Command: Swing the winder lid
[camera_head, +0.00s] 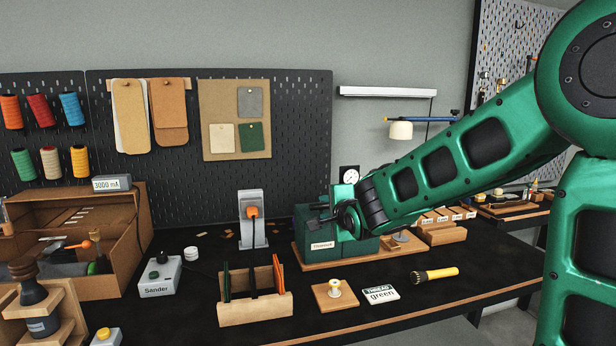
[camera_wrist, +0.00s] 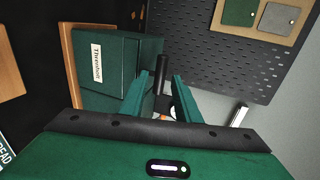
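The winder is a dark green box (camera_head: 318,250) with a white label, on a wooden base (camera_head: 330,262) at the right of the bench. In the wrist view the green box (camera_wrist: 100,70) is left of my fingers, and the lid's edge is not clear. A black bar-like handle (camera_wrist: 161,72) stands beside it, between my fingers. My gripper (camera_wrist: 162,82) is open around the handle, with a small gap showing on each side. In the head view my wrist hides much of the winder, and my gripper (camera_head: 326,212) is at its upper part.
A grey stand with an orange part (camera_head: 252,222) is left of the winder. In front are a wooden rack (camera_head: 254,305), a spool block (camera_head: 334,294), a thread card (camera_head: 380,293) and a yellow-handled brush (camera_head: 436,274). A black pegboard (camera_head: 300,150) rises behind.

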